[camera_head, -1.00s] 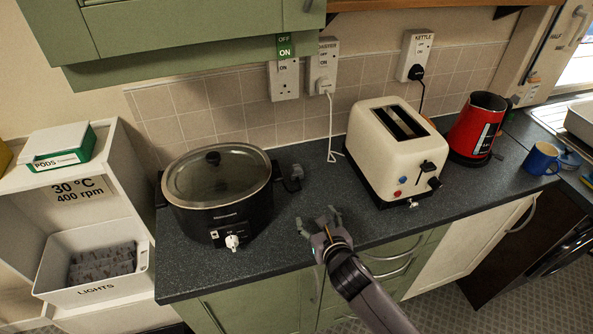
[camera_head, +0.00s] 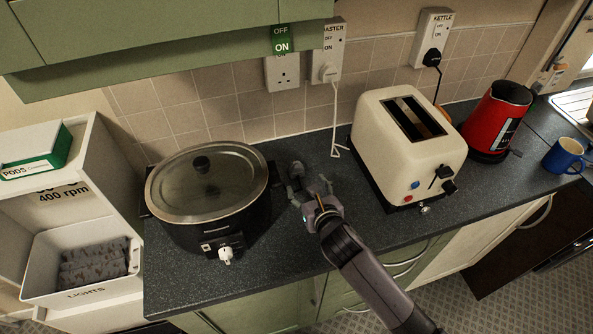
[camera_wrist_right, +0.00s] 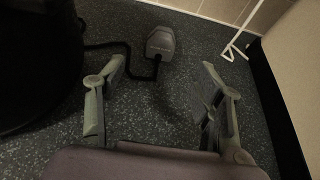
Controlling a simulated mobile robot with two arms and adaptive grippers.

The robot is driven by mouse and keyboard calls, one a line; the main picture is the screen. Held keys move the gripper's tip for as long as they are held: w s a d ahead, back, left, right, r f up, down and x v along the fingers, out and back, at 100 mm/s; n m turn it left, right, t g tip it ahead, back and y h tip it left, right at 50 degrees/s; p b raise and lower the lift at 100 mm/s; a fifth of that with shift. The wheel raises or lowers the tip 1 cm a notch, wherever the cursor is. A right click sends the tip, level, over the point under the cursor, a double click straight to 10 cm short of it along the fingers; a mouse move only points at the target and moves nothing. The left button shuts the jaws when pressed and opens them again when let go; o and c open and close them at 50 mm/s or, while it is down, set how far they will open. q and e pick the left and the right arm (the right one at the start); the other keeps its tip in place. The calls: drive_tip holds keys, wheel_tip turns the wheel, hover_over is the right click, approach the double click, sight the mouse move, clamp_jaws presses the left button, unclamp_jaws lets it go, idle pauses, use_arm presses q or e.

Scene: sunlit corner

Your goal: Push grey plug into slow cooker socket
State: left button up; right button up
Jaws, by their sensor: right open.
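The grey plug (camera_head: 297,169) lies on the worktop just right of the slow cooker (camera_head: 222,212); its dark cord runs left toward the cooker in the right wrist view. My right gripper (camera_head: 310,187) is open and empty, low over the worktop in front of the plug. In the right wrist view the plug (camera_wrist_right: 160,42) sits beyond the two spread fingertips, apart from them, roughly centred between them. The slow cooker socket (camera_head: 283,75) is on the wall behind, with its pin holes empty; a green OFF/ON tag (camera_head: 281,40) covers its upper part. My left gripper is not in view.
The toaster (camera_head: 398,145) stands right of my gripper. Its white plug (camera_head: 328,73) and cord are on the wall beside the empty socket. A black plug (camera_head: 432,57) is in the kettle socket. The green cupboard (camera_head: 150,35) overhangs at top left. The red kettle (camera_head: 495,125) is farther right.

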sight(298, 173)
drive_tip(key=shift+w+f, duration=0.2)
drive_tip(key=shift+w, duration=0.05)
drive_tip(key=b+x, duration=0.4)
drive_tip(key=b, duration=0.1)
drive_tip(key=shift+w+f, duration=0.25)
drive_tip(key=shift+f, duration=0.1)
drive_tip(key=x, duration=0.3)
drive_tip(key=shift+w+a+r+b, duration=0.1)
drive_tip(key=shift+r+b, duration=0.15)
drive_tip(key=shift+b, duration=0.1)
drive_tip(key=shift+w+a+f, duration=0.1)
drive_tip(key=shift+w, duration=0.2)
drive_tip(key=shift+w+a, duration=0.1)
drive_tip(key=shift+w, duration=0.15)
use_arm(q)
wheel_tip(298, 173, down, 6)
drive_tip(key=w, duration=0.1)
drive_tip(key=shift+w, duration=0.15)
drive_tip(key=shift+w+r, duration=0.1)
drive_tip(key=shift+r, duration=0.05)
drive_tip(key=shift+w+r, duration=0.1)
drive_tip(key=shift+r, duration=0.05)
use_arm(e)
drive_tip(key=shift+f, duration=0.1)
